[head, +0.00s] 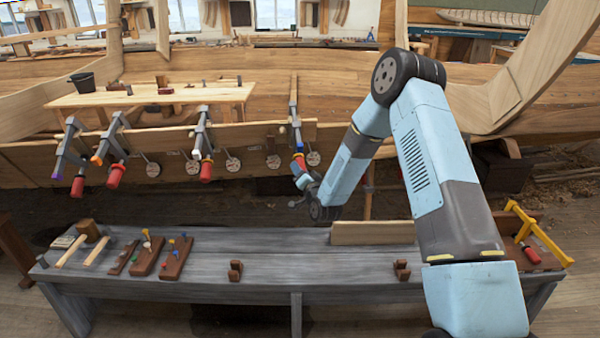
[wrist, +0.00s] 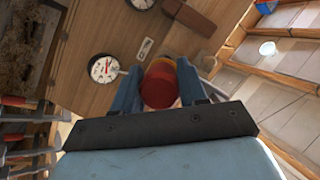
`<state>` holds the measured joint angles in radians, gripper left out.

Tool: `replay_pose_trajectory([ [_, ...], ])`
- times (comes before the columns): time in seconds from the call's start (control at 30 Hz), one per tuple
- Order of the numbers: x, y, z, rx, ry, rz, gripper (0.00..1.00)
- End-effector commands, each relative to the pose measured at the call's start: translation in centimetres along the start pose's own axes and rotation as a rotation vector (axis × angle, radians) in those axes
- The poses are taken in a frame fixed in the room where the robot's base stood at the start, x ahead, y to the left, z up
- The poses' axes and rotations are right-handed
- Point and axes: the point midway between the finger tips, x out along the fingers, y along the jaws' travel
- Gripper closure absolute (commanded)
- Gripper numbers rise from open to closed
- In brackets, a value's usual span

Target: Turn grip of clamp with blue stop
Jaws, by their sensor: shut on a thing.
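The clamp with the blue stop (head: 298,147) is the rightmost of several clamps on the hull plank, with its grey bar (head: 295,110) upright. Its red grip (head: 301,161) points down and is partly hidden by my gripper (head: 304,181). In the wrist view the red grip (wrist: 160,88) shows end-on between the two blue fingers of my gripper (wrist: 158,92), which is shut on it. The blue stop is not clear in the wrist view.
Clamps with a purple stop (head: 56,176), an orange stop (head: 96,160) and a white stop (head: 196,154) hang to the left. A round dial (head: 313,158) sits beside the held clamp; it or a similar dial (wrist: 104,67) shows in the wrist view. A grey bench (head: 270,265) stands below.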

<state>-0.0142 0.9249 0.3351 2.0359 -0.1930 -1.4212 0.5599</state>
Motion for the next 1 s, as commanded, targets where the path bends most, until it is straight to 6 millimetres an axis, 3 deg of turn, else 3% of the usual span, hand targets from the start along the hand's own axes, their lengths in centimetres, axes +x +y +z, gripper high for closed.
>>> replay_pose_trajectory([
  [0.7, -0.09, 0.20, 0.09, 0.083, -0.002, -0.025, 0.89],
  [0.73, -0.09, 0.20, 0.10, 0.083, -0.002, -0.025, 0.57],
  [1.0, -0.05, 0.11, 0.06, 0.083, -0.001, -0.027, 0.35],
])
